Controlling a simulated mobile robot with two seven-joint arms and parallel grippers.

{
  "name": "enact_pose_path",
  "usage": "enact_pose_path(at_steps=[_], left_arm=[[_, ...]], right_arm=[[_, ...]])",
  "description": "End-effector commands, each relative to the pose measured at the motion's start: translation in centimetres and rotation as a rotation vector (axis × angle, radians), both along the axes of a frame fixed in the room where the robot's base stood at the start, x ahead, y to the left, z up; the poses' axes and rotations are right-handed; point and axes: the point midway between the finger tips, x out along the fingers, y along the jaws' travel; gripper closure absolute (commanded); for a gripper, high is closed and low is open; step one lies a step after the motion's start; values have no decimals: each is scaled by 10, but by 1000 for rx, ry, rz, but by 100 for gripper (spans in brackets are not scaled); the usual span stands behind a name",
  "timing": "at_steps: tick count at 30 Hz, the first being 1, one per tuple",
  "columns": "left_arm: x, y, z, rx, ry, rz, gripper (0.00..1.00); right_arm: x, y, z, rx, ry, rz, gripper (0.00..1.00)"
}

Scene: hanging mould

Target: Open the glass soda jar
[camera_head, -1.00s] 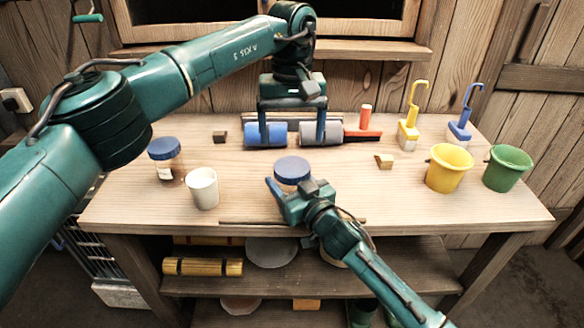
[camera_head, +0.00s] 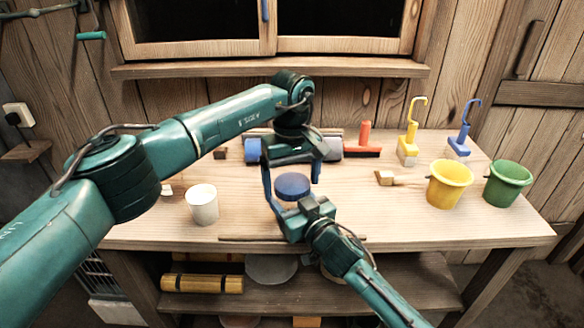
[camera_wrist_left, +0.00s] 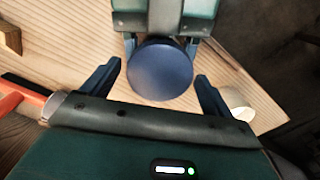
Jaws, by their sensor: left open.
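The glass soda jar with its round blue lid (camera_head: 293,186) stands near the front middle of the table, lid on. From above in the left wrist view, the lid (camera_wrist_left: 160,69) hides most of the glass. My left gripper (camera_head: 292,180) points down over the jar, open, one finger on each side of the lid with gaps between in the wrist view. My right gripper (camera_head: 297,207) comes in from the front, its fingers against the jar's sides below the lid; it appears shut on the jar. The contact itself is partly hidden by the lid.
A white cup (camera_head: 202,204) stands to the left.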

Motion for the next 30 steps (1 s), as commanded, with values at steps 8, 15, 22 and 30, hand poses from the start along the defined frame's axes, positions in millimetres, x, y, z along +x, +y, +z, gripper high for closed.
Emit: enact_pose_path(at_steps=[8,15,22,30], left_arm=[[0,0,-1,0,0,-1,16],[0,0,-1,0,0,-1,36],[0,0,-1,0,0,-1,55],[0,0,0,0,-1,127,59]], right_arm=[[0,0,0,-1,1,0,100],[0,0,0,-1,1,0,100],[0,0,0,-1,1,-1,100],[0,0,0,-1,1,-1,100]])
